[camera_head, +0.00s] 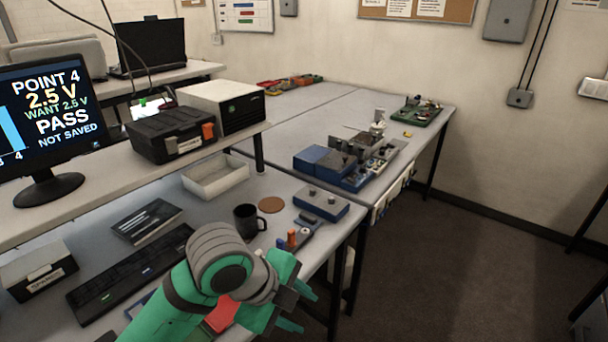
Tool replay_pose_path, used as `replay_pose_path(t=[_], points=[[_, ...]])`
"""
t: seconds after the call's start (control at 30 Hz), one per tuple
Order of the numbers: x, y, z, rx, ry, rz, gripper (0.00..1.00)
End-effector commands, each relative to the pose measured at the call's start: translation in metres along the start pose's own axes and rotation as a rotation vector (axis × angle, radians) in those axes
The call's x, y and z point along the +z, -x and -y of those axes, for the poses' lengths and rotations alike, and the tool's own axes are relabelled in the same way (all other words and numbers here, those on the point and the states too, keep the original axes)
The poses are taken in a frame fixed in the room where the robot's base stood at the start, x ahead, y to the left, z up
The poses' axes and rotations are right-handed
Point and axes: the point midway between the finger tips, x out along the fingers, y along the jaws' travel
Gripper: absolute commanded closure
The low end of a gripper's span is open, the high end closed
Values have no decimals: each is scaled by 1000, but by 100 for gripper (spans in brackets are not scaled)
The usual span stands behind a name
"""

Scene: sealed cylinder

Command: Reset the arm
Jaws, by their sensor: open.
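My arm, green with grey joints, reaches in from the bottom of the head view over the near bench. My gripper (303,308) is at its end, near the bench's front right edge. Its two green fingers are apart, with nothing visible between them. A red object (222,314) shows partly below the arm, mostly hidden by it. A monitor (48,120) on the raised shelf at left reads "POINT 4, 2.5 V, WANT 2.5 V, PASS, NOT SAVED".
Behind my arm are a black mug (247,221), a brown coaster (271,204), a blue box (321,203) and a black keyboard (128,272). A white tray (216,178) lies further back. Several devices crowd the far bench's (300,120) near edge. Open floor (460,260) lies to the right.

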Motion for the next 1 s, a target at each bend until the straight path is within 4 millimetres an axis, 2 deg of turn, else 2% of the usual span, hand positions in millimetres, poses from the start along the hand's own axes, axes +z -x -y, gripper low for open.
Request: replay_pose_path(t=[0.03,0.2,0.33,0.5,0.77,1.0], points=[[-11,-8,13,-60,23,-43,59],[-46,-22,63,-275,133,-186,59],[-66,-27,94,-422,236,-298,59],[-82,-28,125,-593,394,-438,59],[-85,-32,149,-808,673,-623,59],[-72,-49,143,-961,948,-741,59]])
